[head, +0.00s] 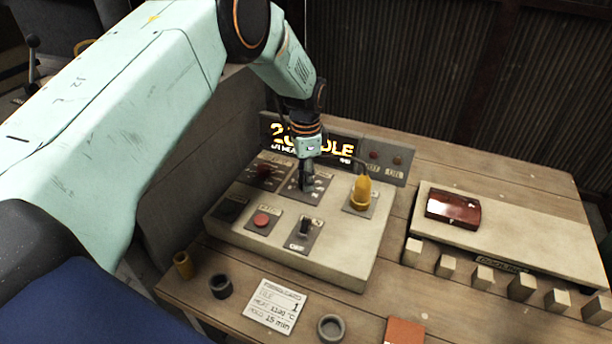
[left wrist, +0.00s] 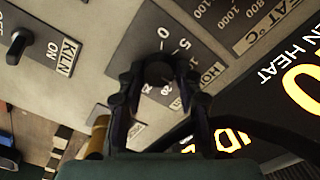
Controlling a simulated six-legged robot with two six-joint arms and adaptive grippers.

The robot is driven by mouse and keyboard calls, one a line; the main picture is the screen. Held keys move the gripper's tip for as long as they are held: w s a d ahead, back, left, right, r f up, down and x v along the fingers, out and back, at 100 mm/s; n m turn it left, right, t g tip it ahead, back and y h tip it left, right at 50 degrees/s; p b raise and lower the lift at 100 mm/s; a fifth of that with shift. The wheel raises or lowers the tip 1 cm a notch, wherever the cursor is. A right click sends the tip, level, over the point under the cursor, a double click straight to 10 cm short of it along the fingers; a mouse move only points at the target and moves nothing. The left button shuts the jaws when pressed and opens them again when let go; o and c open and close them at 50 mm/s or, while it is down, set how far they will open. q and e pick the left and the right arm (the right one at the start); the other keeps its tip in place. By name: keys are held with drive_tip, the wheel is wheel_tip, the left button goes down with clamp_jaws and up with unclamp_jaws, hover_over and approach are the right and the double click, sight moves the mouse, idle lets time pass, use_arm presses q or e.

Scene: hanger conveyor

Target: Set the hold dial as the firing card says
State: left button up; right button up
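My left gripper (head: 306,186) reaches down to the hold dial on the sloped control panel (head: 338,264). In the left wrist view its dark fingers (left wrist: 160,72) close in on both sides of the dark hold dial knob (left wrist: 160,69) and appear to touch it. The scale reads 0, 5, 20 and 25 around the knob; the fingers hide part of it, and the pointer is not clear. The firing card (head: 275,309) lies in front of the panel and reads 1, heat 1100 °C, hold 15 min. My right gripper is not in view.
The heat dial (head: 264,173) is left of the hold dial. A red button (head: 261,220), kiln switch (head: 304,229) and yellow knob-like part (head: 361,192) share the panel. The lit display (head: 283,146) stands behind. Rings lie in front; a red case (head: 453,208) and several blocks are at right.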

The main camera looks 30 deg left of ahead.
use_arm(q)
drive_tip(key=o, duration=0.4)
drive_tip(key=shift+r, duration=0.2)
wheel_tip(320, 180, up, 12)
drive_tip(key=shift+f, duration=0.15)
idle(0.4)
